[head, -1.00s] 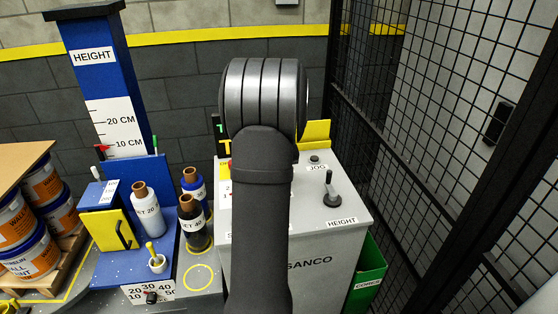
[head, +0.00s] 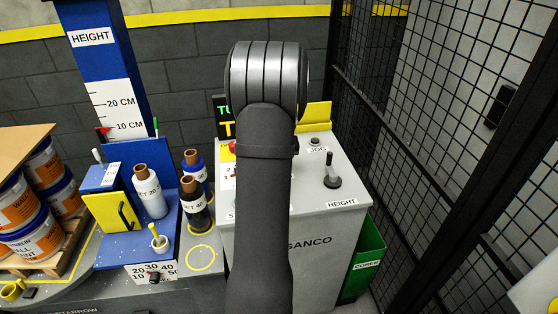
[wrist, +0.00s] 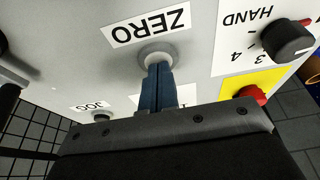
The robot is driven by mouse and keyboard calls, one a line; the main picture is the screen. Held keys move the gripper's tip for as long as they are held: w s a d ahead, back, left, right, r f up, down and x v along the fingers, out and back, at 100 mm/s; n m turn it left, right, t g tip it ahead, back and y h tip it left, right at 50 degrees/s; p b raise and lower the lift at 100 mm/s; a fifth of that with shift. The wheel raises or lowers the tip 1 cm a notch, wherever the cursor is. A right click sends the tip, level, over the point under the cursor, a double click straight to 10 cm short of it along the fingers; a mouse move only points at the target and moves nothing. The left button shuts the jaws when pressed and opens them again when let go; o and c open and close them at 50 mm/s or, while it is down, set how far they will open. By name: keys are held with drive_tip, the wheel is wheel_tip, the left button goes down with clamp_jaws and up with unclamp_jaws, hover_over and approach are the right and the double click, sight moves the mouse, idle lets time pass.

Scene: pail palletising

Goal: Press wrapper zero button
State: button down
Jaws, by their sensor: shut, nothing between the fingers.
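In the wrist view the zero button (wrist: 150,52) is a round grey-rimmed button on the pale console top, beside an upside-down ZERO label (wrist: 150,27). My gripper (wrist: 158,68) has its two blue fingers shut together with nothing between them. The fingertips are at the button and cover part of it. I cannot tell whether they touch it or whether it is pushed in. In the head view my arm hides the button and gripper; the grey console (head: 325,240) stands behind the arm.
Near the fingers are a black HAND knob (wrist: 288,38), a red button (wrist: 251,94) on yellow and the JOG button (wrist: 100,117). A HEIGHT lever (head: 331,172) stands on the console's right. Black mesh fencing (head: 440,120) lies right; film rolls (head: 150,190) stand left.

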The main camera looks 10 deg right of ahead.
drive_tip(key=shift+s+f, duration=0.35)
drive_tip(key=shift+f, duration=0.35)
drive_tip(key=r, duration=0.5)
drive_tip(key=shift+w, duration=0.25)
drive_tip(key=v, duration=1)
drive_tip(key=shift+w+r, duration=0.2)
drive_tip(key=shift+r, duration=0.05)
